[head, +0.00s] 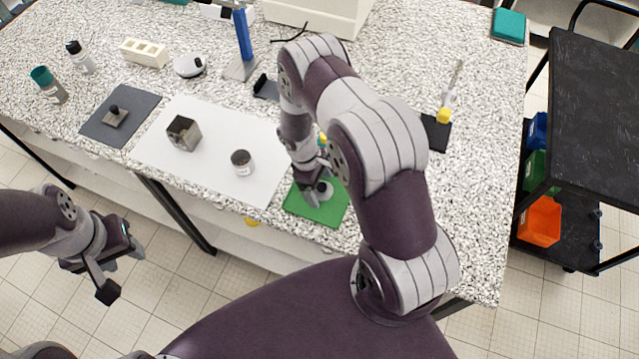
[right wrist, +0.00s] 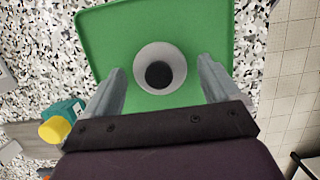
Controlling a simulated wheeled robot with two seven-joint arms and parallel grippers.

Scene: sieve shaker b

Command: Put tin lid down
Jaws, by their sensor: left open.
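A small square metal lid with a black knob (head: 115,116), which looks like the tin lid, lies on a dark grey mat (head: 94,131) at the left of the table. The square metal tin (head: 183,133) stands on a white sheet to its right. My left gripper (head: 121,271) is open and empty, off the table's front edge and well away from the lid. My right gripper (head: 318,189) is low over a green mat (head: 318,213). In the right wrist view its fingers stand apart around a round pale piece with a dark centre (right wrist: 176,55), with gaps on both sides.
A small jar (head: 242,163) stands on the white sheet (head: 217,130). Bottles (head: 47,85), a white rack (head: 145,53) and a blue-post stand (head: 243,40) are farther back. A yellow-handled tool (head: 446,105) is at the right. A black cart (head: 590,115) stands beyond the table.

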